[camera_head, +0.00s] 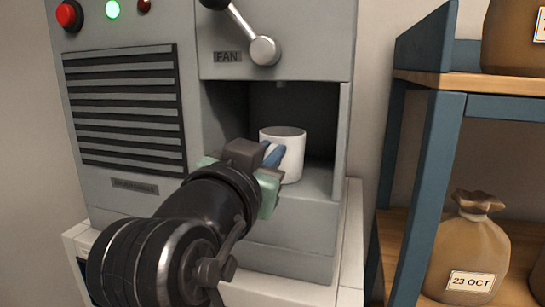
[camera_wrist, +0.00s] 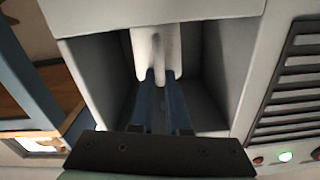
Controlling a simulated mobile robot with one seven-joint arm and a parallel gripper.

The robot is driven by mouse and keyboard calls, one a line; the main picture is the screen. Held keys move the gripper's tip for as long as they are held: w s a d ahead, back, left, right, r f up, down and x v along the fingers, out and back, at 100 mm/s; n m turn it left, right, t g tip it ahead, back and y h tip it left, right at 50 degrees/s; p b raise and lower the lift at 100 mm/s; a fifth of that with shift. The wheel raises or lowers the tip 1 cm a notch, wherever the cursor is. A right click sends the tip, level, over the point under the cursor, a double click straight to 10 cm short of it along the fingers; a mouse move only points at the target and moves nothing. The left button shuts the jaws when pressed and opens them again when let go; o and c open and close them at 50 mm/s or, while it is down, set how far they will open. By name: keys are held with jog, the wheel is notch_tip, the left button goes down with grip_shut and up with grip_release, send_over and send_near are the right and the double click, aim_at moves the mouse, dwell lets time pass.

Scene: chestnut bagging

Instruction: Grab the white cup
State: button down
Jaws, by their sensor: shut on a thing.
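The white cup (camera_head: 284,152) stands upright in the open recess of the grey machine. It also shows in the wrist view (camera_wrist: 147,46), where a narrow vertical part, which looks like its handle, lies between my fingers. My gripper (camera_head: 272,155) reaches into the recess from the front left, with its blue fingers at the cup's near side. In the wrist view my gripper (camera_wrist: 160,77) is shut on the cup, with one finger on each side of the narrow part. The cup appears to rest on the recess floor; my gripper hides part of its base.
The grey machine (camera_head: 300,237) has recess walls close around the cup and a lever (camera_head: 263,50) above it. A blue-framed shelf (camera_head: 432,185) with tied brown bags (camera_head: 466,248) stands at the right. A gap separates machine and shelf.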

jog(key=shift+r+p, duration=1.45)
jog(key=shift+r, duration=0.3)
jog(key=shift+s+a, duration=0.1)
jog(key=shift+s, duration=0.05)
jog(key=b+v, duration=0.4)
jog(key=v, duration=1.3)
jog(key=shift+s, duration=0.2)
jog(key=shift+s+b, duration=0.15)
jog(key=shift+b, duration=0.15)
jog(key=shift+a, duration=0.1)
